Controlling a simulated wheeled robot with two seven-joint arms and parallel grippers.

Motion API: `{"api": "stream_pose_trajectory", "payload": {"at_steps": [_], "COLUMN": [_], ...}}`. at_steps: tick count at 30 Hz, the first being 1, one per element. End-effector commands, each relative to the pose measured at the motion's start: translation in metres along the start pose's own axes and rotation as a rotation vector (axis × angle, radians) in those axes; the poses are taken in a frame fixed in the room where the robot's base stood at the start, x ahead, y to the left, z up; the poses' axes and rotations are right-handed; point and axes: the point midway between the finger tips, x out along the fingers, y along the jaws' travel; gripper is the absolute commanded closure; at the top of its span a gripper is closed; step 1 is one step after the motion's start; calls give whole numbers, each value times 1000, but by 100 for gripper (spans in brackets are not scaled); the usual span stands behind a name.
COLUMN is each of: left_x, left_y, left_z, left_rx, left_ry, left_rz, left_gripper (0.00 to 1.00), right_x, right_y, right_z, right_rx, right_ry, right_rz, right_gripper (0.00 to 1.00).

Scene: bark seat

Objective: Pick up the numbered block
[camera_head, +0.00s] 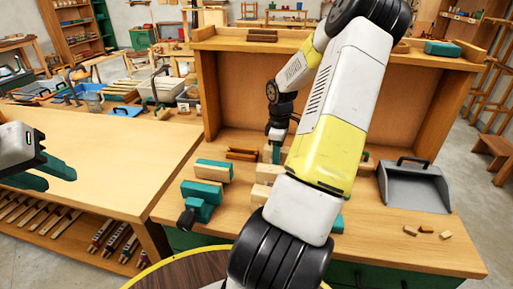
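Several wood-and-teal blocks lie on the workbench (410,232). One block (213,171) is at the left, with a teal block (198,208) in front of it. Pale wooden blocks (268,173) are in the middle, partly hidden behind my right arm. I cannot make out a number on any block. My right gripper (275,155) points down just behind the pale blocks; I cannot tell whether it touches or holds one. My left gripper (55,176) is at the left edge above the lower table, fingers apart and empty.
A grey dustpan (415,188) sits on the bench's right side, with small wood scraps (426,229) in front. The bench has a tall back panel and shelf (300,47).

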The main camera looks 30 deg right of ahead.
Motion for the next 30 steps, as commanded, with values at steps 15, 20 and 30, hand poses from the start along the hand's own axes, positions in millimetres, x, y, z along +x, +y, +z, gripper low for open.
{"api": "stream_pose_trajectory", "payload": {"at_steps": [15,20,30], "left_x": [0,0,0], "left_y": [0,0,0], "left_z": [0,0,0], "left_rx": [0,0,0], "left_ry": [0,0,0], "left_rz": [0,0,0], "left_gripper": [64,64,64], "right_x": [-8,-36,-95], "right_y": [1,2,-1], "right_z": [0,0,0], "right_rx": [0,1,-3], "right_ry": [0,0,-2], "right_rz": [3,7,3], "right_gripper": [100,100,100]}}
